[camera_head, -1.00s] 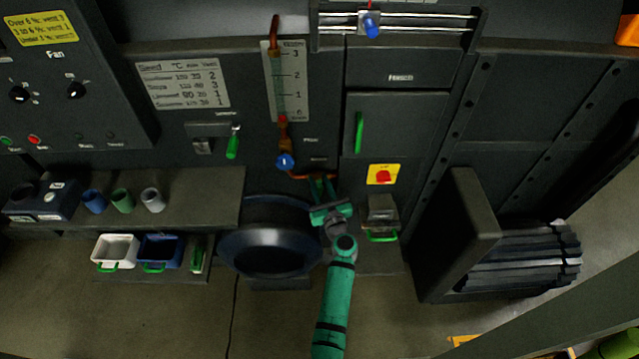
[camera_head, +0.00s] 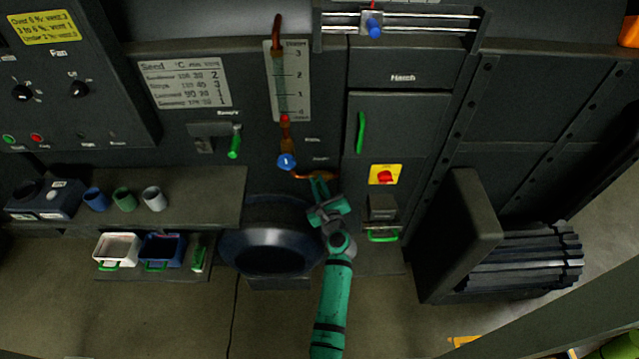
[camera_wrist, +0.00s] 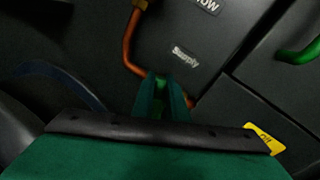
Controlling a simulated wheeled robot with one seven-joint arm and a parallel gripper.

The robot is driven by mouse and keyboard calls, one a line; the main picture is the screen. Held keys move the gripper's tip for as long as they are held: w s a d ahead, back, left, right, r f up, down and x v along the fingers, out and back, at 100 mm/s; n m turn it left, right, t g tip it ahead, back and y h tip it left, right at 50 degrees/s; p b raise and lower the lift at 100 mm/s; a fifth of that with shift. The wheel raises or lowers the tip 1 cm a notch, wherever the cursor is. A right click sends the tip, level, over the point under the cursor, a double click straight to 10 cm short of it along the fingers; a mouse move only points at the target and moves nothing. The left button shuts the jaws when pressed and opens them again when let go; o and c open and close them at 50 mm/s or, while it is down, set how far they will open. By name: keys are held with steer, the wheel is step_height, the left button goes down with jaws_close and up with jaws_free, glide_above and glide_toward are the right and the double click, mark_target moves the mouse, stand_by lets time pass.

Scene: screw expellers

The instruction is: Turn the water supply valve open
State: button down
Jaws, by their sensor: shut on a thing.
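My gripper (camera_head: 319,182) reaches up to the dark machine panel at the lower end of a copper pipe (camera_head: 312,177). In the wrist view its two green fingers (camera_wrist: 162,88) are closed around a small green piece, the supply valve handle (camera_wrist: 160,83), just below the "Supply" label. Most of the handle is hidden between the fingers, so its exact angle cannot be told. The copper pipe also shows in the wrist view (camera_wrist: 128,45), bending down behind the fingers.
A blue knob (camera_head: 286,161) sits on the pipe to the left, under a level gauge (camera_head: 300,85). A yellow plate with a red switch (camera_head: 384,175) and a green-handled drawer (camera_head: 382,212) are to the right. A dark round tub (camera_head: 235,250) stands lower left.

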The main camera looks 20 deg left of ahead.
steer(key=shift+s+a+f+n, duration=0.1)
steer(key=shift+a+n, duration=0.1)
steer(key=shift+n, duration=0.5)
steer(key=shift+h, duration=0.3)
steer(key=c, duration=1.7)
jaws_free()
steer(key=shift+c, duration=0.2)
steer(key=v, duration=1.1)
